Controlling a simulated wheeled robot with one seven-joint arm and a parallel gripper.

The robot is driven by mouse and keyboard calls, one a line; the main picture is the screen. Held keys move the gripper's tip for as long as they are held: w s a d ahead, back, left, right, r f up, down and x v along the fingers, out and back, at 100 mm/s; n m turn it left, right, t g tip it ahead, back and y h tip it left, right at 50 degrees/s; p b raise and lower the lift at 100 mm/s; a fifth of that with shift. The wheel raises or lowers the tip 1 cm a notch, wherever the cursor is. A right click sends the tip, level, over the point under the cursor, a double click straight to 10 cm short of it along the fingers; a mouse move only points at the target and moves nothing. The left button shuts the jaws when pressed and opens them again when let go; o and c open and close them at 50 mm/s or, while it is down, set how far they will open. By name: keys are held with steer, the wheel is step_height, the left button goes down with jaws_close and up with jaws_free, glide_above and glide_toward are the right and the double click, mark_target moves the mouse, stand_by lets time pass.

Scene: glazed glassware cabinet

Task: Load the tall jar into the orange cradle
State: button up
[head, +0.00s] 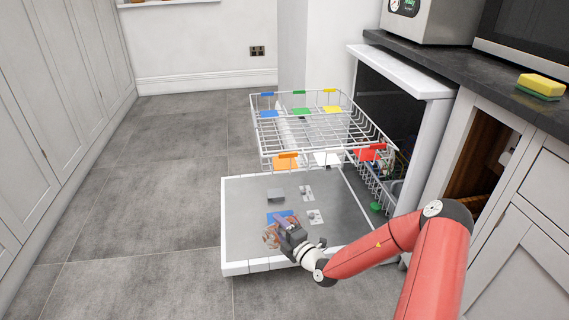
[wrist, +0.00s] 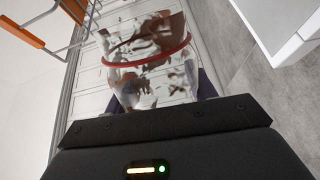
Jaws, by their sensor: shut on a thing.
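The jar (head: 270,236) is clear glass with brown smears and is partly hidden by the gripper in the head view. In the wrist view the jar (wrist: 150,60) stands out between the fingers, with a red band around it. The orange cradle (head: 286,163) is at the front left of the pulled-out wire rack, marked by orange tabs. Orange-tipped wires (wrist: 22,32) also show at the upper left of the wrist view, apart from the jar.
The white wire rack (head: 313,122) also carries blue, green, yellow, white and red tabs. The open door (head: 245,205) lies flat below it. A counter (head: 450,65) and cabinets stand on the right. The floor on the left is clear.

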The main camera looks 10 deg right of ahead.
steer(key=m, duration=0.5)
steer(key=shift+d+m, duration=0.1)
steer(key=shift+m, duration=0.2)
steer(key=m, duration=0.3)
steer(key=shift+m, duration=0.3)
steer(key=m, duration=0.3)
steer(key=shift+m, duration=0.3)
steer(key=m, duration=0.4)
steer(key=shift+m, duration=0.4)
